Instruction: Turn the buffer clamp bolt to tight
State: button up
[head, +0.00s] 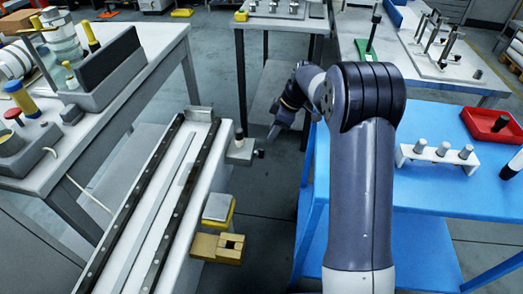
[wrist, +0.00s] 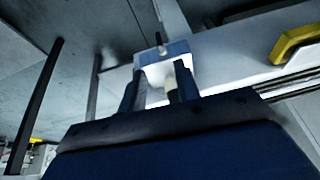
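The buffer clamp is probably the small grey block (head: 240,152) at the right side of the long rail unit in the head view. It has a short upright post and a dark knob (head: 259,154) on its right, likely the bolt. In the wrist view a pale block (wrist: 163,53) with a small peg lies beyond my gripper (wrist: 157,93). The two fingers stand apart, with a pale cylindrical part (wrist: 170,80) near the right finger. Contact cannot be told.
The rail unit (head: 150,200) runs along the left with dark rails. Yellow blocks (head: 217,248) stick out from its right side. A blue table (head: 430,200) with a red tray (head: 490,124) and a white peg holder (head: 437,154) is at right. Grey floor lies between.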

aim_at(261, 150)
jog(key=x, duration=1)
jog(key=shift+f, duration=0.15)
jog(key=shift+c, duration=0.5)
grip_shut()
